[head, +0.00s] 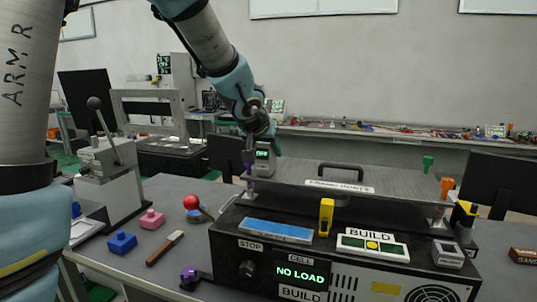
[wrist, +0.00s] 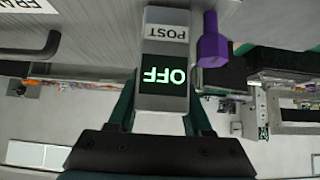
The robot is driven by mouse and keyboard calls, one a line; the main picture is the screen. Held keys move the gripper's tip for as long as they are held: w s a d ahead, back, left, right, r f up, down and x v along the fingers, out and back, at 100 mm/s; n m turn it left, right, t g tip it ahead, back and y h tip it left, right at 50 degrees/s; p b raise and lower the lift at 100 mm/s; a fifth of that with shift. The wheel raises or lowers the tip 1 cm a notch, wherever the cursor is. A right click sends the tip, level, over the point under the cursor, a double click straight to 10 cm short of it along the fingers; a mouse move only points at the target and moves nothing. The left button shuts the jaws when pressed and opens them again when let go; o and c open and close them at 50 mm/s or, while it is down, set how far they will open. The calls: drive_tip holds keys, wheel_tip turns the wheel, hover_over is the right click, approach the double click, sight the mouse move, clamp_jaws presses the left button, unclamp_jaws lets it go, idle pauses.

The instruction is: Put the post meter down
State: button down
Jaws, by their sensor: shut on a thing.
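The post meter (head: 264,161) is a small grey box with a dark screen reading OFF in green. In the wrist view the post meter (wrist: 163,62) appears upside down, with its POST label at the top of the picture. My gripper (head: 260,138) is shut on it from above; in the wrist view my gripper (wrist: 161,108) has one finger on each side of it. The meter is beside a purple post (head: 248,166) at the back left of the bench machine. I cannot tell whether its base touches anything.
The black machine (head: 232,240) shows NO LOAD. It bears a blue plate (head: 275,231), a yellow part (head: 326,217) and another small grey box (head: 448,254).

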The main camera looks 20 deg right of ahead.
drive_tip(key=c, duration=0.8)
unclamp_jaws()
drive_tip(key=shift+f, duration=0.15)
drive_tip(key=o, duration=0.5)
